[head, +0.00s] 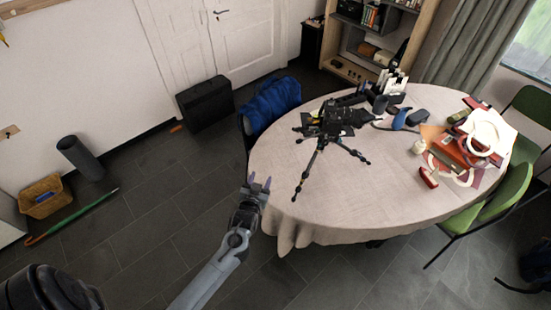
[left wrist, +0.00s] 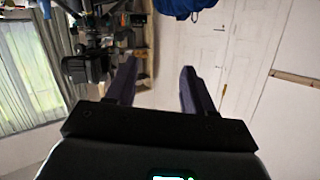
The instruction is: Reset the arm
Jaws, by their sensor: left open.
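My left gripper (head: 259,184) is in the middle of the head view, at the left edge of the round table (head: 285,175). Its two fingers are apart and nothing is between them. In the left wrist view the open fingers (left wrist: 157,88) point toward a white door, and the picture is upside down. A black tripod (head: 325,150) with a device on top stands on the table, to the right of the gripper and apart from it. My right gripper is in neither view.
A blue jacket (head: 270,103) hangs on a chair behind the gripper. Red items, papers and headphones (head: 483,135) crowd the table's right side. Green chairs (head: 503,197) stand at the right. A black case (head: 205,104) and a basket (head: 45,196) stand by the wall.

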